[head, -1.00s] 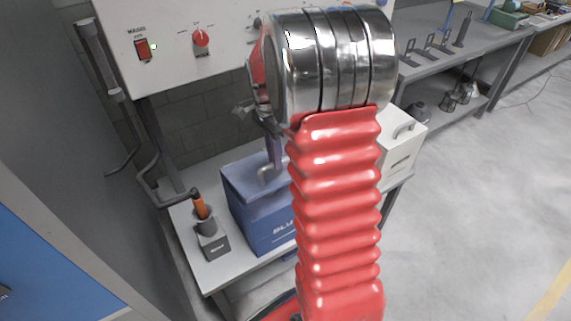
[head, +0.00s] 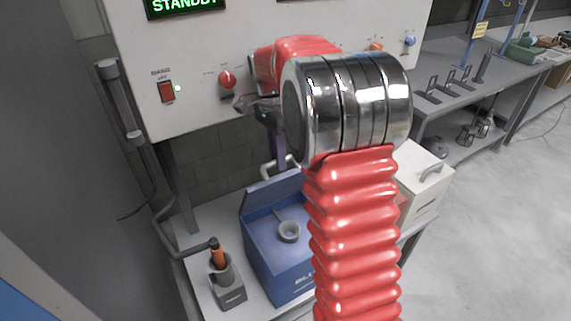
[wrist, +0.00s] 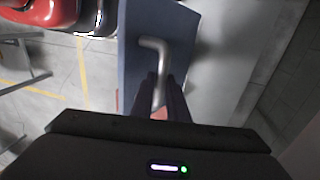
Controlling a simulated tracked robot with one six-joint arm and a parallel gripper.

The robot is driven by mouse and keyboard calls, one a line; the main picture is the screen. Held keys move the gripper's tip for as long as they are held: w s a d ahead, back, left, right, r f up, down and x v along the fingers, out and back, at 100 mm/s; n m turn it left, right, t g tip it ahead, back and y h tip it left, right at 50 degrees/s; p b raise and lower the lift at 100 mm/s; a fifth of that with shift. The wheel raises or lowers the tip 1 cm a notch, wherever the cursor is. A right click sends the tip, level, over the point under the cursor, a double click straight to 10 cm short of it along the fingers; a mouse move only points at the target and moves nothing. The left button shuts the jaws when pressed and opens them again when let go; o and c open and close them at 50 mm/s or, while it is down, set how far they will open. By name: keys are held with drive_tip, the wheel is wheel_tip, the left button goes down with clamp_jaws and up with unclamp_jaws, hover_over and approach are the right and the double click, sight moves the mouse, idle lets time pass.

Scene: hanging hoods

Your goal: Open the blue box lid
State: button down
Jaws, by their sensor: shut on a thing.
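The blue box (head: 283,277) stands on the bench, partly hidden by my red arm. A grey ladle-like cup (head: 289,231) is in the box. My gripper (head: 279,158) is at the lid's grey handle (head: 266,171). In the wrist view, my gripper (wrist: 160,98) is shut on the bent grey handle (wrist: 158,50), with the lid's blue face (wrist: 137,30) behind it. The right part of the box is hidden in the head view.
A grey holder (head: 228,290) with an orange-handled tool (head: 217,255) stands left of the box. A white box (head: 424,185) stands to the right. A control panel (head: 190,50) with switches and a STANDBY display hangs close above. Open floor lies at the right.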

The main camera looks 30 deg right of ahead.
drive_tip(key=shift+w+a+f, duration=0.15)
drive_tip(key=shift+w+f, duration=0.05)
drive_tip(key=shift+w, duration=0.15)
drive_tip(key=c, duration=2)
unclamp_jaws()
drive_tip(key=shift+o, duration=1.4)
drive_tip(key=shift+r, duration=0.1)
drive_tip(key=shift+r, duration=0.1)
wheel_tip(320, 180, up, 10)
